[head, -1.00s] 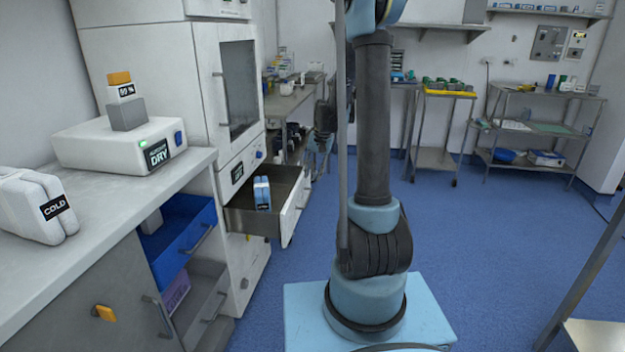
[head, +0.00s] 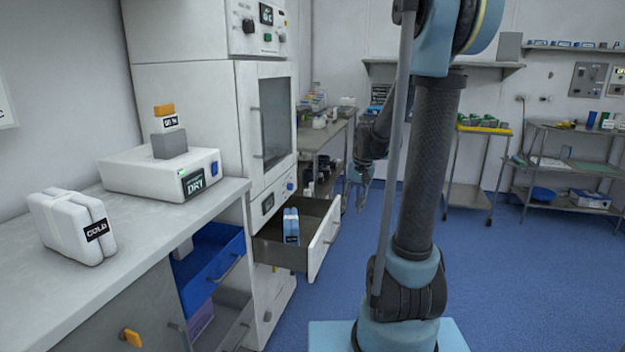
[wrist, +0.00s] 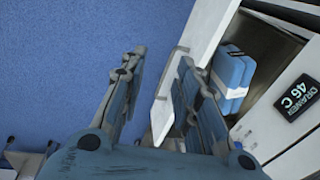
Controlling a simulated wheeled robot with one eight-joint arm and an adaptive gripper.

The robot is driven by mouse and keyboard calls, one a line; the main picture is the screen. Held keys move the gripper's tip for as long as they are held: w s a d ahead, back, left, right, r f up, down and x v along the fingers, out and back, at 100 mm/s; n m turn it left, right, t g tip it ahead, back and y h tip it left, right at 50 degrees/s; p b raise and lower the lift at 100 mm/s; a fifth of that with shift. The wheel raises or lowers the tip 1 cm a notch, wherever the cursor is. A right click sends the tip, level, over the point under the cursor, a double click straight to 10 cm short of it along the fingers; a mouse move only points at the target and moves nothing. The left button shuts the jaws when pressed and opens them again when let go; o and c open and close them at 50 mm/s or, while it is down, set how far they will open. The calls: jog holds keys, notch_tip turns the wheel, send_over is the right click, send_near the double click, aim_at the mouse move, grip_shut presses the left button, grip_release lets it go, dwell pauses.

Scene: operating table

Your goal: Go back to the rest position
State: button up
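My gripper (wrist: 160,64) is open and empty in the wrist view, its two fingers spread apart over the blue floor and the edge of a pulled-out drawer.
The white cabinet (head: 186,92) stands behind the drawer. A blue drawer (head: 210,262) is open below. Floor to the right is clear.

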jog(key=s+d+f+n, duration=0.1)
jog(key=s+d, duration=0.1)
jog(key=s, duration=1.1)
jog(key=s+d+f+n+t+h, duration=0.1)
jog(key=s+d+f, duration=0.1)
jog(key=s, duration=1.1)
jog(key=shift+s+d+f+n, duration=0.15)
jog(key=shift+s+d+n, duration=0.1)
jog(key=shift+n, duration=0.15)
jog(key=shift+w+f, duration=0.2)
jog(key=shift+w, duration=0.25)
